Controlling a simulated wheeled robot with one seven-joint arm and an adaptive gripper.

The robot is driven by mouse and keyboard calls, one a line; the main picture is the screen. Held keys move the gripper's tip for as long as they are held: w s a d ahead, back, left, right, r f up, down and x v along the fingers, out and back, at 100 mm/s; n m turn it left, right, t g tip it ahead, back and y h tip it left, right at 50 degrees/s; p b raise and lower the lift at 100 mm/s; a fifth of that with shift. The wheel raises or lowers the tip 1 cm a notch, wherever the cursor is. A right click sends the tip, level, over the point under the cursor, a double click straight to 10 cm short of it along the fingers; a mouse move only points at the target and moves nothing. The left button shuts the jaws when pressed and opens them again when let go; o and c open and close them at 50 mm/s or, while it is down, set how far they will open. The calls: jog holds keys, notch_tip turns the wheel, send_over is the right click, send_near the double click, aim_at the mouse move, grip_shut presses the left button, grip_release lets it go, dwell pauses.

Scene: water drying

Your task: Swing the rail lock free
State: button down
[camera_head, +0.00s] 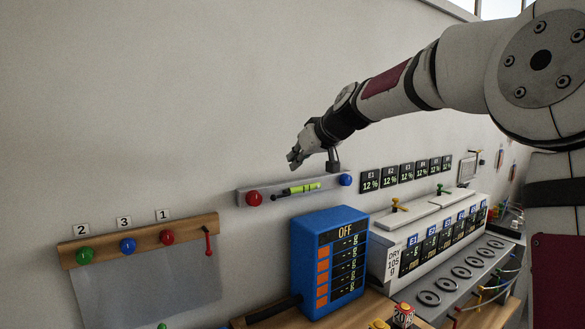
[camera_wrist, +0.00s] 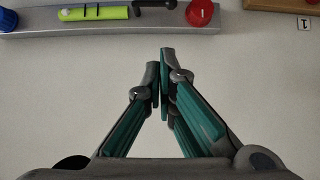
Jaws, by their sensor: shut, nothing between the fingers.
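A wooden rail (camera_head: 140,240) is on the wall at the left in the head view, with green (camera_head: 84,255), blue (camera_head: 128,245) and red (camera_head: 167,237) knobs. A small red lever (camera_head: 208,242) hangs down at its right end; this looks like the rail lock, though I cannot be sure. My gripper (camera_head: 294,160) is shut and empty, above a grey wall rail (camera_head: 275,200) and up and right of the lever. In the wrist view my gripper's fingertips (camera_wrist: 167,56) meet in front of bare wall. The lever does not show there.
The grey rail carries a red knob (camera_head: 254,198), a yellow-green tube (camera_head: 303,188) and a blue knob (camera_head: 345,180). A blue meter box (camera_head: 330,262) and a white instrument (camera_head: 430,235) stand below right. The wall between the two rails is mostly clear.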

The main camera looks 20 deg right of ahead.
send_over(281, 196)
jog(key=s, duration=0.2)
notch_tip(281, 196, down, 5)
jog(key=shift+w+a+f+p, duration=0.15)
jog(key=shift+f+p, duration=0.1)
jog(key=shift+f, duration=0.65)
jog(key=shift+w+f+p, duration=0.15)
jog(key=shift+f+p, duration=0.05)
jog(key=shift+f, duration=0.7)
jog(key=shift+a+f+n+h+b, duration=0.1)
jog(key=shift+n+h+b, duration=0.2)
jog(key=shift+n+b, duration=0.1)
